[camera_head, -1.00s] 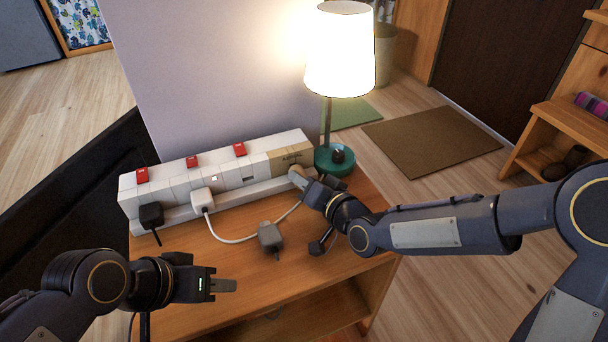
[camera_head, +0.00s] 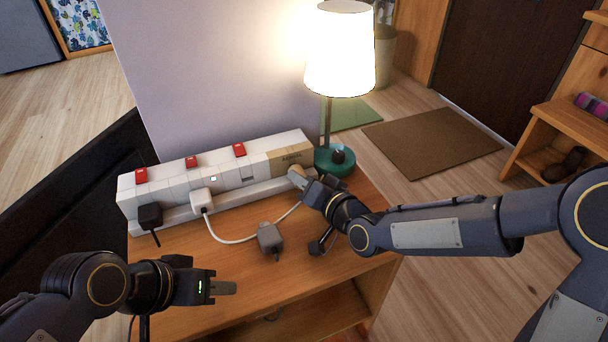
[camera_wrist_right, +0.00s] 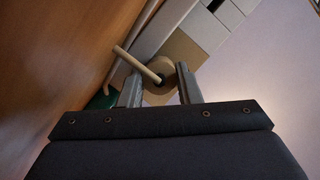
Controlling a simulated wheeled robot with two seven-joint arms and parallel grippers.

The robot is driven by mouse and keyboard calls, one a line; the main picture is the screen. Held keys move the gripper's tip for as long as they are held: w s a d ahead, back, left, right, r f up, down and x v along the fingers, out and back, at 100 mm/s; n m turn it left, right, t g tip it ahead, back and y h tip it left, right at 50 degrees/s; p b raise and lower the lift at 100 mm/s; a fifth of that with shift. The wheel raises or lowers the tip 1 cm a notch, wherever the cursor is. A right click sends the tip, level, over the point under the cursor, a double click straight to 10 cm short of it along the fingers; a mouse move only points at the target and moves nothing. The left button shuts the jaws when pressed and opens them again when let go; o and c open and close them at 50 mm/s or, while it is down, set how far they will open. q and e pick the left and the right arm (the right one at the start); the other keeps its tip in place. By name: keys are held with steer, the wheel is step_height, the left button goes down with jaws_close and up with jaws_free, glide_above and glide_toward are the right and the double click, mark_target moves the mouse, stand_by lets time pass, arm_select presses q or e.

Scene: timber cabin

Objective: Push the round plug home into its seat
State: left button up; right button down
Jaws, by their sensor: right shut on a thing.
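The round plug (camera_head: 296,175) is beige and sits at the right end of the white socket strip (camera_head: 232,176), at its beige end section (camera_head: 291,157). My right gripper (camera_head: 307,184) is shut on the plug. In the right wrist view the plug (camera_wrist_right: 159,70) is between the two fingertips (camera_wrist_right: 160,88), with its pale cord crossing in front. The plug's far face and the seat are hidden, so I cannot tell how deep it sits. My left gripper (camera_head: 222,287) is low at the left, away from the strip; its fingers overlap from this angle.
A black plug (camera_head: 150,215) and a white plug (camera_head: 202,199) are at the strip's left part. A grey adapter (camera_head: 269,238) lies on the wooden table (camera_head: 235,265). A lit lamp with a teal base (camera_head: 334,165) stands just right of the strip, close to my right gripper.

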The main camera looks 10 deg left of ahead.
steer(key=c, duration=1)
jaws_free()
arm_select(q)
steer(key=shift+s+a, duration=0.25)
steer(key=shift+s, duration=0.1)
arm_select(e)
steer(key=shift+o, duration=0.2)
arm_select(q)
steer(key=shift+w+r+p, duration=0.15)
steer(key=shift+r+p, duration=0.6)
steer(key=shift+p, duration=0.05)
arm_select(e)
steer(key=v, duration=0.2)
steer(key=r+v, duration=0.1)
steer(key=v, duration=0.2)
steer(key=shift+w, duration=0.1)
steer(key=shift+s+d, duration=0.25)
steer(key=shift+s, duration=0.2)
